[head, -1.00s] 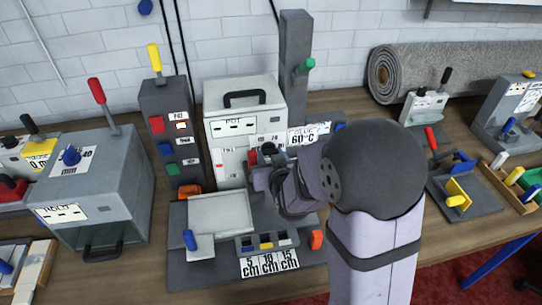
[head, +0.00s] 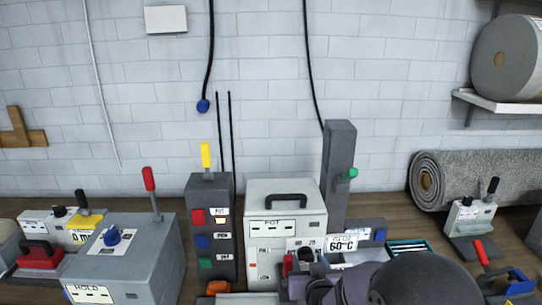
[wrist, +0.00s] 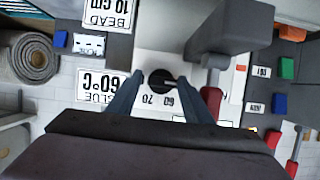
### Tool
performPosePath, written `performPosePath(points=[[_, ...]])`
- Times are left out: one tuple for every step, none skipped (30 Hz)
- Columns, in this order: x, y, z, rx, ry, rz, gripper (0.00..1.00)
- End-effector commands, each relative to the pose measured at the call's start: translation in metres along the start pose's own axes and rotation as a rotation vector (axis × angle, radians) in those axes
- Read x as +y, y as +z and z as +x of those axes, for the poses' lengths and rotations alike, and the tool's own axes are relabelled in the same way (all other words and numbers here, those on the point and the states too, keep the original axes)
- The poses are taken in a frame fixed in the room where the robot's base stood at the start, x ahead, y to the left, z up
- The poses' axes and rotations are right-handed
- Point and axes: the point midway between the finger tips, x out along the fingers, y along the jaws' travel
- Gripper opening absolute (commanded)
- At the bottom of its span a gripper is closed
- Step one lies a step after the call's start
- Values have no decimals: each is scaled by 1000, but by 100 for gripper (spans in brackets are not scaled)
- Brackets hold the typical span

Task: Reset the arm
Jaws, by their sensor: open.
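My arm (head: 430,285) shows at the bottom of the head view, partly cut off by the lower edge. It reaches toward the front of the grey pot unit (head: 286,207), and my gripper's fingertips are hard to make out there. In the wrist view my gripper (wrist: 159,79) is open, with two blue-grey fingers spread apart. A round black knob (wrist: 160,82) shows between the fingers, beside a scale marked 60 and 70. I cannot tell whether the fingers touch it. Nothing is seen held.
A red lever (wrist: 212,100) stands close beside the right finger in the wrist view. In the head view a button tower (head: 210,235), a tall grey post (head: 338,175) and the hold box (head: 125,260) stand around. A rolled carpet (head: 470,180) lies at right.

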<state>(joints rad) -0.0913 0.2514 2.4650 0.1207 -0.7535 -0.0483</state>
Motion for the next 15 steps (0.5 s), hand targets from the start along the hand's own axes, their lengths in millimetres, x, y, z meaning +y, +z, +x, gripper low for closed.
performPosePath(points=[[-3,-2,0,3,-11,6,53],[-2,-2,0,3,-14,15,53],[-2,-2,0,3,-20,26,53],[-2,-3,0,3,-24,38,53],[-2,-3,-1,4,-29,49,53],[-2,-3,-1,4,-35,67,53],[-1,-3,-1,4,-40,80,53],[-1,-4,-1,4,-46,96,53],[-1,-4,-1,5,-55,117,53],[-1,-4,-1,5,-61,134,53],[0,-4,-1,5,-68,151,53],[0,-4,-1,5,-77,173,53],[0,-5,-1,6,-84,191,53],[0,-4,-1,6,-92,208,53],[0,-4,-1,5,-102,232,53]])
